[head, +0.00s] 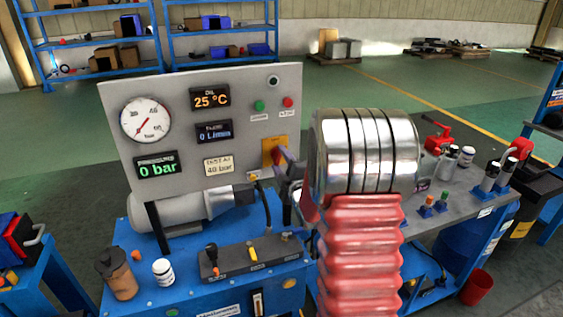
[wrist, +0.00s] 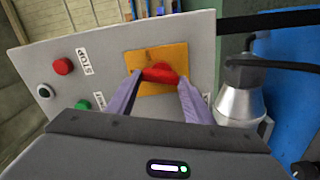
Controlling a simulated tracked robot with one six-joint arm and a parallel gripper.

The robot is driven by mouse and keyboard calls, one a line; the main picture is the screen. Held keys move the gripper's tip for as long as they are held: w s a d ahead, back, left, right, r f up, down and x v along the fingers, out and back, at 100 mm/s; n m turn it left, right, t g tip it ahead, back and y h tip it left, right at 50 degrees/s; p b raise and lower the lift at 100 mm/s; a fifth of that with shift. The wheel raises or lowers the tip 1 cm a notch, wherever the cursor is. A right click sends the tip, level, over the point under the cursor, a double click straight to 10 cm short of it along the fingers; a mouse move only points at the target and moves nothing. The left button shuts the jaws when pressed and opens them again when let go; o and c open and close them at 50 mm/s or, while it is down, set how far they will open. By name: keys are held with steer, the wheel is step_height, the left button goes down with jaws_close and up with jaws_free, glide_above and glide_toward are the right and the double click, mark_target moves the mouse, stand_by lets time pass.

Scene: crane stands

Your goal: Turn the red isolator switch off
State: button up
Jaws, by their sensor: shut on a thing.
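The red isolator switch (wrist: 160,73) sits on a yellow-orange plate (wrist: 174,55) on the grey control panel (wrist: 110,42). In the wrist view my gripper (wrist: 157,76) has its two purple-grey fingers at either side of the red handle, shut on it. The handle lies roughly across the picture there, and the fingertips hide its ends. In the head view the plate (head: 268,146) shows at the panel's lower right, with my gripper (head: 285,158) in front of it, partly hidden by my arm.
The panel also carries a red button (wrist: 62,66), a green button (wrist: 83,105) and a pressure gauge (head: 146,120). The pressure display (head: 157,165) reads 0 bar. A silver cylindrical motor (head: 180,209) stands below the panel. A bottle (head: 163,271) stands on the blue bench.

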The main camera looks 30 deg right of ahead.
steer(key=shift+a+f+n, duration=0.1)
steer(key=shift+n, duration=0.8)
steer(key=shift+a+f+n, duration=0.1)
steer(key=shift+n, duration=0.8)
steer(key=o, duration=1.1)
steer(key=shift+c, duration=0.2)
steer(key=shift+s, duration=0.1)
steer(key=v, duration=1.3)
steer(key=shift+s, duration=0.25)
